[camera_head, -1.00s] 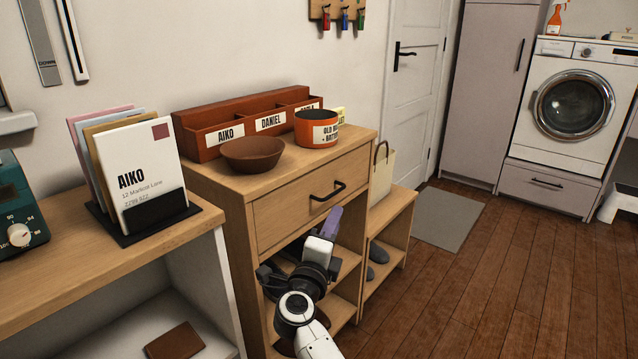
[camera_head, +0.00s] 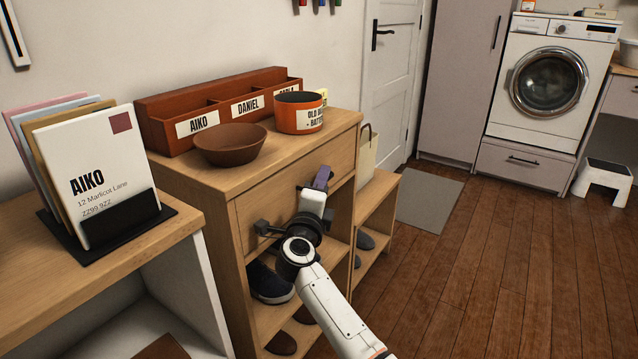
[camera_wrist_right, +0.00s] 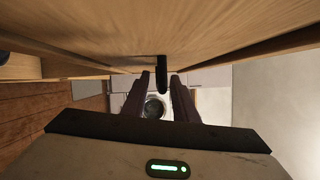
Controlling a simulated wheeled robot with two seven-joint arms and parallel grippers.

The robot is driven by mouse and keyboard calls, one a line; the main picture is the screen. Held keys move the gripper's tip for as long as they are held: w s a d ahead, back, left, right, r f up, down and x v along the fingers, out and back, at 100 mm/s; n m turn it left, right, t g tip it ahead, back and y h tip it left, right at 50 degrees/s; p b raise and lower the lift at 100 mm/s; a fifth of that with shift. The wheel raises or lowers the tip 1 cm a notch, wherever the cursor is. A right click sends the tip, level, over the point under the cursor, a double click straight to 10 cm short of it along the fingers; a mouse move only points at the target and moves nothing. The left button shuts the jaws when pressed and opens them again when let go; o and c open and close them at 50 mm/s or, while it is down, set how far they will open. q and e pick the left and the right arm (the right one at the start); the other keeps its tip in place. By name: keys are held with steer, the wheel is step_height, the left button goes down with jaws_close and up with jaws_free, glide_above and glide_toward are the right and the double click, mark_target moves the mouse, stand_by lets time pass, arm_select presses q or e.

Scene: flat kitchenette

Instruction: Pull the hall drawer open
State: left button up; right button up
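The hall drawer (camera_head: 262,205) is the light wood front at the top of the wooden cabinet, and it looks shut. My right gripper (camera_head: 320,180) is at the drawer front and covers most of its black handle in the head view. In the right wrist view the dark fingers of the gripper (camera_wrist_right: 158,88) stand apart, and the black handle (camera_wrist_right: 161,72) shows between their tips, nearer the right finger. Whether a finger touches it I cannot tell. My left gripper is not in view.
A brown bowl (camera_head: 231,145), an orange pot (camera_head: 299,113) and a letter organiser (camera_head: 165,122) stand on the cabinet top. Shoes (camera_head: 268,284) lie on the open shelf below. A low bench (camera_head: 377,205) stands to the right. The wooden floor (camera_head: 450,280) in front is clear.

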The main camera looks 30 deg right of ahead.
jaws_close()
stand_by(1.4)
